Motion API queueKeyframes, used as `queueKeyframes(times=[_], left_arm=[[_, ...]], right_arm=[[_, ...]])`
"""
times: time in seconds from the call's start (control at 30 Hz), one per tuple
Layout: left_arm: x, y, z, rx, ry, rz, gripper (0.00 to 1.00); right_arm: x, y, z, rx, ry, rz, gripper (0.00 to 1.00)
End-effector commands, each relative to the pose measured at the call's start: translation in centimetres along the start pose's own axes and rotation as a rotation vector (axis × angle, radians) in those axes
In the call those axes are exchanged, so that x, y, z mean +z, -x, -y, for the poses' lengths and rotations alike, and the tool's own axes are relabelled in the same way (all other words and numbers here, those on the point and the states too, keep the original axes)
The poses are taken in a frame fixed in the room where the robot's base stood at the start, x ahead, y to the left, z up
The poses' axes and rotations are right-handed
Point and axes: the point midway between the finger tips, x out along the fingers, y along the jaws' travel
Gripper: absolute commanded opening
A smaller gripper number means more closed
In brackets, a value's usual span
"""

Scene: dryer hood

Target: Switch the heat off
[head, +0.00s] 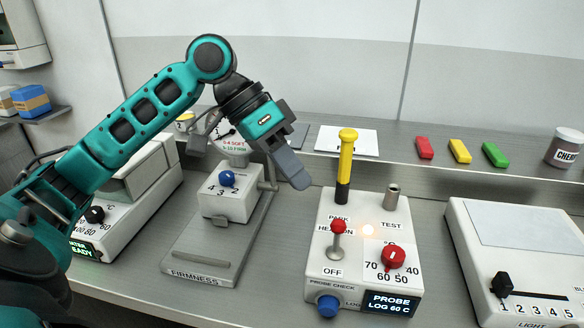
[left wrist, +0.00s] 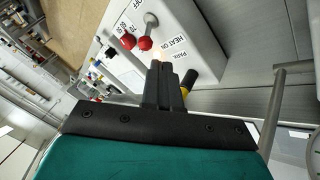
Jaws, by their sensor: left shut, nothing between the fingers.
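The probe check box (head: 318,262) stands on the bench, right of centre in the head view. Its toggle lever (head: 338,228) has a red ball on a metal stem and points up toward the HEAT ON label, away from OFF. My left gripper (head: 297,178) is shut and empty, above and to the left of the box, apart from the lever. In the left wrist view the shut fingers (left wrist: 164,88) point toward the box, with the red lever ball (left wrist: 145,43) beyond their tips. My right gripper is not in view.
A yellow-handled probe (head: 346,158) stands upright in PARK, close to my left gripper. A red dial (head: 393,257), an empty TEST well (head: 391,197) and a blue LOG button (head: 328,305) are on the box. A firmness stand (head: 215,255) is left, a light box (head: 530,245) right.

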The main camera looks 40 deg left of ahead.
Motion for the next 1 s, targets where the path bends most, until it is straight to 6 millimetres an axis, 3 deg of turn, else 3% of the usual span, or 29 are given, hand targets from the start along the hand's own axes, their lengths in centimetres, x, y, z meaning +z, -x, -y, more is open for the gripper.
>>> queueKeyframes(times=[0.2, 0.4, 1.0], left_arm=[[0.1, -4.2, -0.1, 0.004, -0.002, 0.0, 0.0], [0.0, -6.2, 0.0, 0.001, -0.001, -0.001, 0.0], [-0.2, -6.5, 0.2, -0.007, -0.006, -0.006, 0.0]], right_arm=[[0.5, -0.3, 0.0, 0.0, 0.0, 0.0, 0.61], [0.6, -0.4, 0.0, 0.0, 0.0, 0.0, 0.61], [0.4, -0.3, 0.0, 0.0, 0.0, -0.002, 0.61]])
